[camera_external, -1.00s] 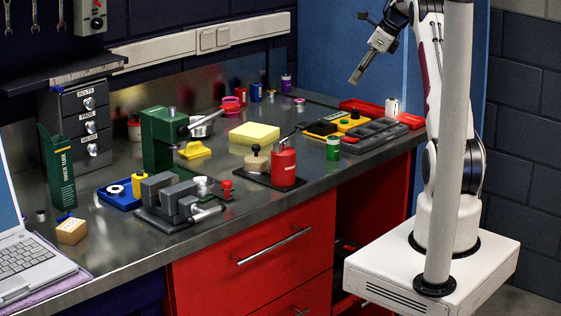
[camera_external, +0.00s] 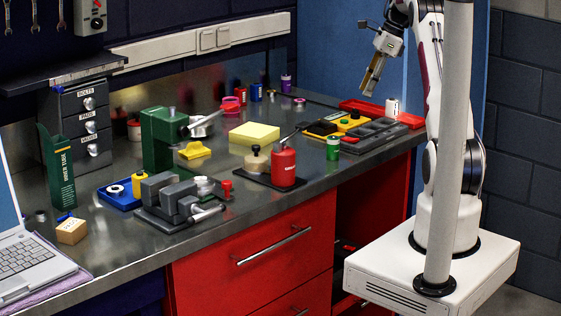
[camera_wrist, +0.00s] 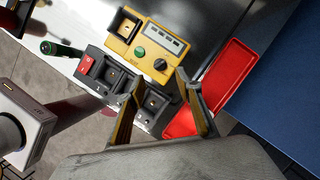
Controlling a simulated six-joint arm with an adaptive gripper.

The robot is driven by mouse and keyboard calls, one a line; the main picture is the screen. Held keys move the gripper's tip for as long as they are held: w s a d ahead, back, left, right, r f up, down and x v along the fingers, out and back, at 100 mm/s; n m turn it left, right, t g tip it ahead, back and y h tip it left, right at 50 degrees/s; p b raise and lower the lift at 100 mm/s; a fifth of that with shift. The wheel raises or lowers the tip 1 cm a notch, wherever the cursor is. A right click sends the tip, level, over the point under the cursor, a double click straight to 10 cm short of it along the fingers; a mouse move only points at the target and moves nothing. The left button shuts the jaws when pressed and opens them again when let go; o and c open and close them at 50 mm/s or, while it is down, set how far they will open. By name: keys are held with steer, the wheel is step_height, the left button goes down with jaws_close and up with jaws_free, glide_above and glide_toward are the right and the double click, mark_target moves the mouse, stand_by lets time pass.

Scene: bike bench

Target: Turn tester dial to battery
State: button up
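The yellow tester (camera_wrist: 146,40) lies on the bench in the wrist view. It has a black dial (camera_wrist: 160,64), a green button (camera_wrist: 140,52), a pale labelled strip and a black-framed recess. The dial's setting is too small to read. My gripper (camera_wrist: 158,78) is open and empty, its two fingers apart. In the external view my gripper (camera_external: 368,92) hangs above the bench, clear of the tester, pointing down and slightly left.
A green can (camera_external: 333,148) and a red canister (camera_external: 283,166) stand nearer the front edge.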

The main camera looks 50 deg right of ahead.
mark_target(358, 113)
steer(key=shift+x, duration=3.65)
jaws_close()
